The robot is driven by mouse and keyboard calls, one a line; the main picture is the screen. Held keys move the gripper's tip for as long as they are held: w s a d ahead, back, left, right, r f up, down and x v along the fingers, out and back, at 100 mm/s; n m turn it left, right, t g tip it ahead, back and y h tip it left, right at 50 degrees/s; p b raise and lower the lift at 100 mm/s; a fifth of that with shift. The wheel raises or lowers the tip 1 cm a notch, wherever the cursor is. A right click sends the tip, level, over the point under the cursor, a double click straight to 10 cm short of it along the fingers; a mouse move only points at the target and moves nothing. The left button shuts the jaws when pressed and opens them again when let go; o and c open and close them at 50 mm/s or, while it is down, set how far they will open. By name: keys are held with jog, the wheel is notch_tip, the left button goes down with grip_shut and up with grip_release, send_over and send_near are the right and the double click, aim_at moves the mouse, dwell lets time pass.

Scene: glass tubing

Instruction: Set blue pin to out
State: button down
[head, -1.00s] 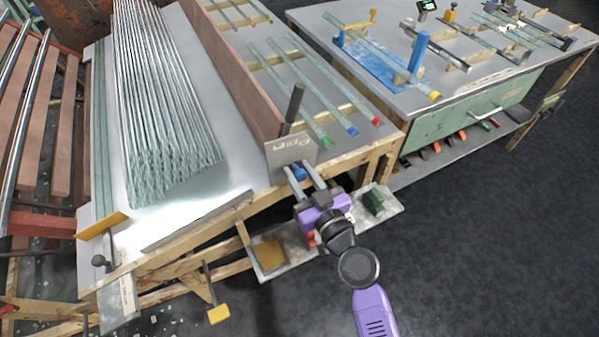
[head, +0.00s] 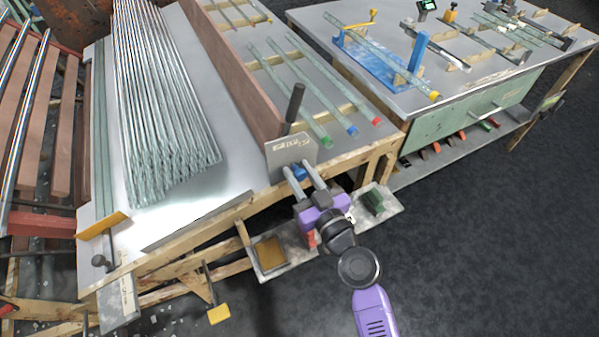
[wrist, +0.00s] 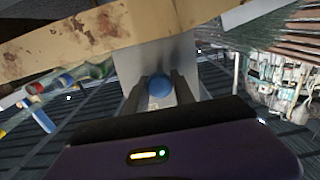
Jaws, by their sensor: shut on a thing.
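The blue pin (wrist: 160,87) shows as a round blue knob between my gripper's two fingers in the wrist view. In the head view the blue pin (head: 298,172) is at the lower part of a grey metal plate at the bench's front edge. My gripper (head: 304,175) reaches up to that plate from the front, and its fingers are shut on the blue pin. The gripper also shows in the wrist view (wrist: 159,90). The fingers hide the sides of the pin, and I cannot tell how far it stands out from the plate (head: 292,151).
A black handle (head: 293,103) stands above the plate. A bundle of glass tubes (head: 160,110) lies on the bench left of a brown board (head: 236,70). Tubes with green, blue and red ends lie to the right. A small tray (head: 270,255) sits below the bench edge.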

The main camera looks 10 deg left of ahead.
jog(key=shift+s+d+f+b, duration=0.15)
jog(key=shift+s+d+b, duration=0.2)
jog(key=shift+s+b, duration=0.15)
jog(key=shift+s+d, duration=0.25)
jog(key=shift+s, duration=0.15)
jog(key=c, duration=1.1)
grip_release()
jog(key=shift+o, duration=0.2)
jog(key=b+v, duration=0.2)
jog(key=v, duration=0.5)
jog(key=shift+s+d, duration=0.2)
jog(key=shift+s, duration=0.1)
